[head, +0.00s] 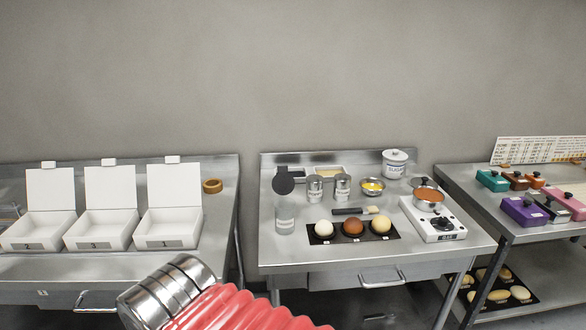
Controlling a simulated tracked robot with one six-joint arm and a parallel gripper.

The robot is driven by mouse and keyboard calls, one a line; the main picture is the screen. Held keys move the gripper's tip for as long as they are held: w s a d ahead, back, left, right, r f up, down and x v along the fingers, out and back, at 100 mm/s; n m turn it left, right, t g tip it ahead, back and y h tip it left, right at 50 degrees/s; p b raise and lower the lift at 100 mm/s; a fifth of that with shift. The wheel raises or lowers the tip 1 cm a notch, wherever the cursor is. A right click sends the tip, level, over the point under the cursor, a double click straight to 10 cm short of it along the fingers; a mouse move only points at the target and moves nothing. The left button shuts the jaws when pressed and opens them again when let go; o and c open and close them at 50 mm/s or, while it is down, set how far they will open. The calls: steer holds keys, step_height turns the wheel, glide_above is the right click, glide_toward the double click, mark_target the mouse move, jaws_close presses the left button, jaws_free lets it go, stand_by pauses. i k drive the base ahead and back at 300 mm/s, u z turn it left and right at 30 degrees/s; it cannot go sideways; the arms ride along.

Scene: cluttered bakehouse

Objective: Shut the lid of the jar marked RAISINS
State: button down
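A clear jar (285,217) with a pale label stands at the left front of the middle steel table. Its dark round lid (283,180) stands raised above the jar, so the jar looks open. The label is too small to read, so I cannot confirm that it says RAISINS. A white lidded canister (395,164) with blue lettering stands at the back right of that table, its lid on. My arm, with a red ribbed sleeve and a steel section, crosses the bottom foreground, apart from the jar. My gripper's fingers do not show.
Two tins (342,187), a bowl with yellow contents (372,187) and a brush (349,211) are right of the jar. A dark mat (389,232) holds three round items. A pan (428,198) sits on a white appliance (436,228). White open boxes (168,228) stand on the left table.

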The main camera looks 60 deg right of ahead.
mark_target(283, 183)
steer(key=u, duration=0.05)
steer(key=k, duration=1.1)
steer(key=z, duration=0.6)
steer(key=i, duration=1.35)
steer(key=z, duration=0.05)
